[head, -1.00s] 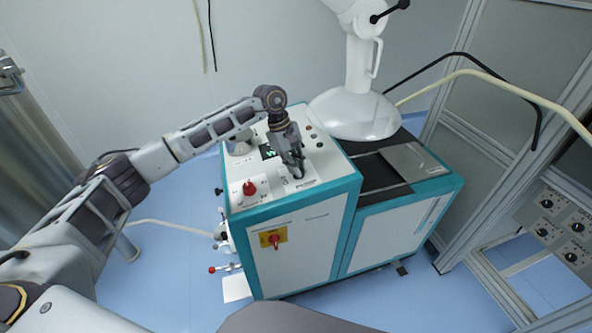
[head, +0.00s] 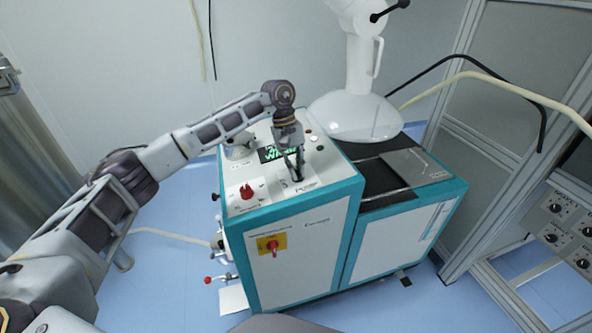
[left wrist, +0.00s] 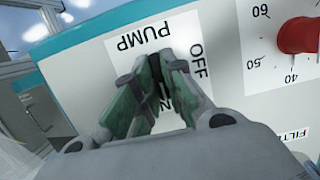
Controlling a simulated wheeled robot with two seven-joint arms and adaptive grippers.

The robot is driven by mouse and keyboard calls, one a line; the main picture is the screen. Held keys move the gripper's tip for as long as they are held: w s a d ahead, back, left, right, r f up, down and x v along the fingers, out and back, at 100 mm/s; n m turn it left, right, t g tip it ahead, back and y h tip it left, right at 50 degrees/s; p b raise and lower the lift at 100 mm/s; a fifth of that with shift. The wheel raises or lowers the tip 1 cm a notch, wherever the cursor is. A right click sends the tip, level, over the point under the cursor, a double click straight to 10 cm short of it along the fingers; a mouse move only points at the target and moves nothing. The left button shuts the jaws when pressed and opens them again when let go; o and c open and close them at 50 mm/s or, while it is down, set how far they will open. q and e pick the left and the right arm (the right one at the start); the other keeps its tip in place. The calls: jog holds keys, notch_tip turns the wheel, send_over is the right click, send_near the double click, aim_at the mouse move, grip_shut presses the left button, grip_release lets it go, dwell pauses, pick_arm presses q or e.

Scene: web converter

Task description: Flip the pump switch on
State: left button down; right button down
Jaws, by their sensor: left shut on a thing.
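The pump switch (left wrist: 156,68) is a small dark part on the machine's white top panel, beside the printed words PUMP and OFF. Most of it is hidden between my fingers, so I cannot tell its position. A third label, ending in N, is partly covered by them. My left gripper (left wrist: 158,62) is shut on the switch, with green-padded fingers close together at the tips. In the head view, my left gripper (head: 295,170) points down at the front part of the panel. My right gripper is not in view.
The teal and white machine (head: 300,245) stands on a blue floor. A red knob (head: 247,191) is left of my gripper, and a green-lettered display (head: 270,154) is behind it. A red switch on a yellow plate (head: 272,244) is on the front.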

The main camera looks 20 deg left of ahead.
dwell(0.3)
pick_arm(q)
jog(key=c, duration=1.5)
grip_release()
jog(key=v, duration=1.2)
